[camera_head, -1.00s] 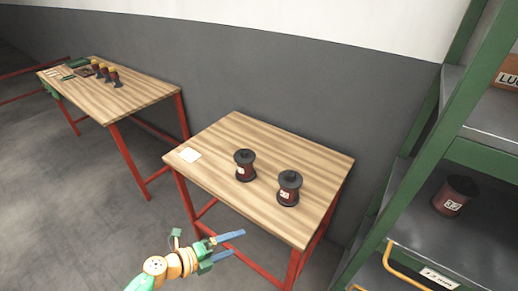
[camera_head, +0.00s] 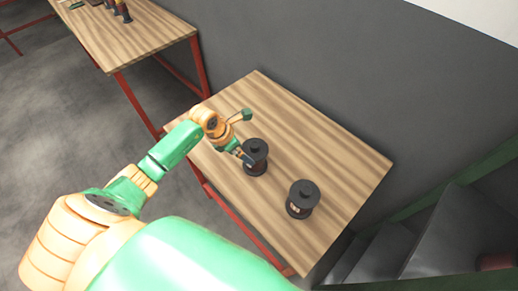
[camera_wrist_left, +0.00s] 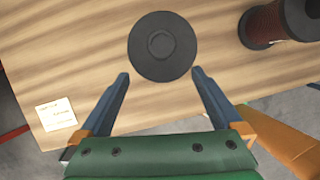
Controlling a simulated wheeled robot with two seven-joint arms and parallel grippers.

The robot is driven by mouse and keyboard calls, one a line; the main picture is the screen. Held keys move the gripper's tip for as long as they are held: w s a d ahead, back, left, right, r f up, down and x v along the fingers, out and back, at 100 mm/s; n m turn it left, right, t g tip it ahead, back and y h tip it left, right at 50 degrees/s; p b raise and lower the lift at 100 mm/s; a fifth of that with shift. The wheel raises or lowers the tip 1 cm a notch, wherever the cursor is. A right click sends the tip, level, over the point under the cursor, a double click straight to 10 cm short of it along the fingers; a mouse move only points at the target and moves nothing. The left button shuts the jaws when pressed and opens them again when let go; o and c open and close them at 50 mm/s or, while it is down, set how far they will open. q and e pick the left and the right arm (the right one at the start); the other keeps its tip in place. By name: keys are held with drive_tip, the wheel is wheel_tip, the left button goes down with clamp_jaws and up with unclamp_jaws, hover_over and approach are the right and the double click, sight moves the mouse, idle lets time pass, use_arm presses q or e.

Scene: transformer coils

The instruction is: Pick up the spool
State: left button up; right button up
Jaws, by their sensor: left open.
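A dark spool (camera_head: 255,157) with a black round top stands upright on the wooden table (camera_head: 330,150). A second, similar spool (camera_head: 302,199) stands to its right and nearer the front. My left gripper (camera_head: 247,156) is at the left side of the first spool. In the left wrist view the left gripper (camera_wrist_left: 158,83) is open, its two blue fingers apart and empty. The first spool's round top (camera_wrist_left: 162,46) lies just beyond and between the fingertips. The second spool (camera_wrist_left: 272,22) shows at the upper right there. Whether a finger touches the spool I cannot tell. My right gripper is not in view.
A white label card (camera_wrist_left: 56,114) lies near the table's edge in the left wrist view. Another wooden table (camera_head: 150,35) with small items stands at upper left. A grey-shelved green rack (camera_head: 450,225) stands at the right. The far part of the near table is clear.

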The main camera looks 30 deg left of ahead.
use_arm(q)
drive_tip(key=b+x, duration=0.8)
drive_tip(key=x, duration=0.2)
drive_tip(key=shift+s+f+b, duration=0.15)
drive_tip(key=shift+f+b, duration=0.05)
drive_tip(key=shift+b, duration=0.2)
drive_tip(key=shift+s+d+r, duration=0.1)
drive_tip(key=shift+s+r, duration=0.2)
drive_tip(key=shift+r, duration=0.25)
clamp_jaws()
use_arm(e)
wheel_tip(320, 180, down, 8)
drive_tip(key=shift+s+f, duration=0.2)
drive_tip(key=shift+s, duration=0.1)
